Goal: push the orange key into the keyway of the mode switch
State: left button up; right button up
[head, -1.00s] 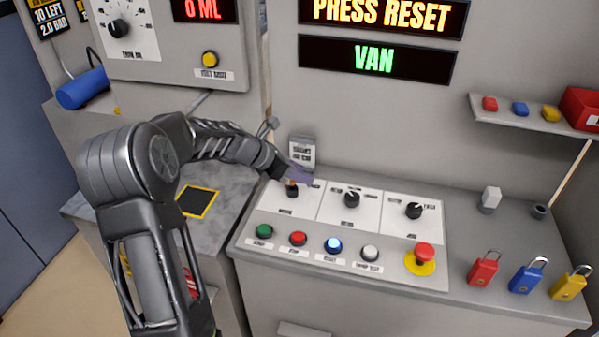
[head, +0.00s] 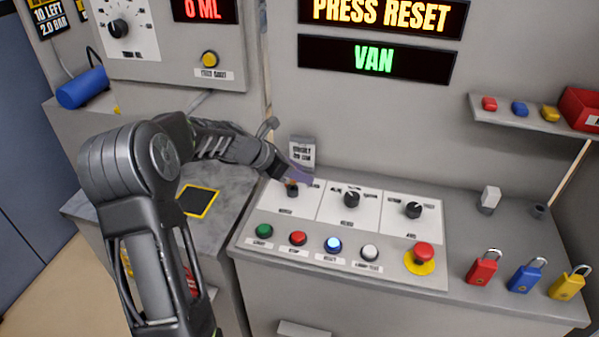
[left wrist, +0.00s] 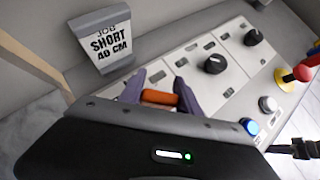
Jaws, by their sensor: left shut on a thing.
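My left gripper (head: 298,173) reaches in from the left over the left end of the sloped console. In the left wrist view my left gripper (left wrist: 160,92) has its two purple fingers closed on the orange key (left wrist: 159,97). The mode switch (head: 292,191) is the dark round switch on the leftmost white plate, right below the fingertips. In the left wrist view the gripper body and key hide it. I cannot tell whether the key tip is in the keyway or only above it. My right gripper is not in view.
Two more black knobs (head: 351,199) (head: 414,210) sit to the right on the console. Below are several push buttons and a red emergency stop (head: 424,254). A small sign (head: 302,150) stands close behind the gripper. Padlocks (head: 483,268) stand at the right.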

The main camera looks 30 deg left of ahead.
aim_at(299, 191)
pick_arm(q)
jog(key=shift+f+b, duration=0.95)
jog(key=shift+f, duration=0.55)
jog(key=o, duration=1.4)
jog(key=shift+s+r, duration=0.1)
jog(key=v, duration=0.7)
jog(key=shift+s+r+b, duration=0.15)
jog(key=shift+s+b, duration=0.05)
jog(key=shift+b, duration=0.15)
jog(key=shift+c, duration=0.2)
